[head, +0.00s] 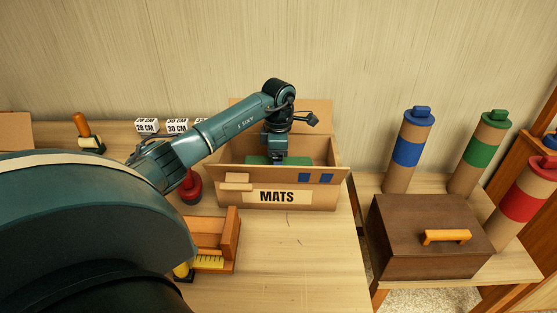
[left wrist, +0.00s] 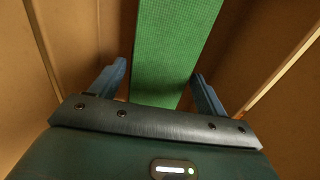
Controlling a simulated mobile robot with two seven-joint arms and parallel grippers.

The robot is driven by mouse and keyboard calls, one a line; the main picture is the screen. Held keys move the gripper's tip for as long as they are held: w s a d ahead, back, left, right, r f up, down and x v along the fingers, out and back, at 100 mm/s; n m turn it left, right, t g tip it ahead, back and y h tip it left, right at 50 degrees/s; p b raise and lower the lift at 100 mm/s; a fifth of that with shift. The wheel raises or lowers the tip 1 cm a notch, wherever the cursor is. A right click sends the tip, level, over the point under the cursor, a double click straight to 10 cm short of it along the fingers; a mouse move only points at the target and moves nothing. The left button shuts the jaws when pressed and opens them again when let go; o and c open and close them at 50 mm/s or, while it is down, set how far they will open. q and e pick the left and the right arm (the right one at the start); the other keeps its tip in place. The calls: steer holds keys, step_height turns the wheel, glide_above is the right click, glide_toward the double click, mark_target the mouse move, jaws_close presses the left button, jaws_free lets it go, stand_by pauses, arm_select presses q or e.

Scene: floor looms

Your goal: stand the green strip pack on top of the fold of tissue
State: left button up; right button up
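The green strip pack (head: 298,161) lies inside the cardboard box marked MATS (head: 320,196); its ribbed green face fills the middle of the left wrist view (left wrist: 172,45). My left gripper (head: 276,158) reaches down into the box from above. In the left wrist view its two blue fingers (left wrist: 160,78) stand apart, one on each side of the pack. A narrow gap shows beside the left finger; the right finger is close to the pack's edge, and I cannot tell if it touches. I cannot make out the fold of tissue. My right gripper is out of view.
Box walls and flaps surround my left gripper. A dark wooden chest (head: 420,240) and banded tubes (head: 407,155) stand at right. A wooden holder (head: 228,240), a red-topped item (head: 191,188) and small number blocks (head: 177,126) are at left.

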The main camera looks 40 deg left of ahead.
arm_select(q)
steer(key=shift+o, duration=0.9)
step_height(320, 180, up, 12)
steer(key=shift+r, duration=0.15)
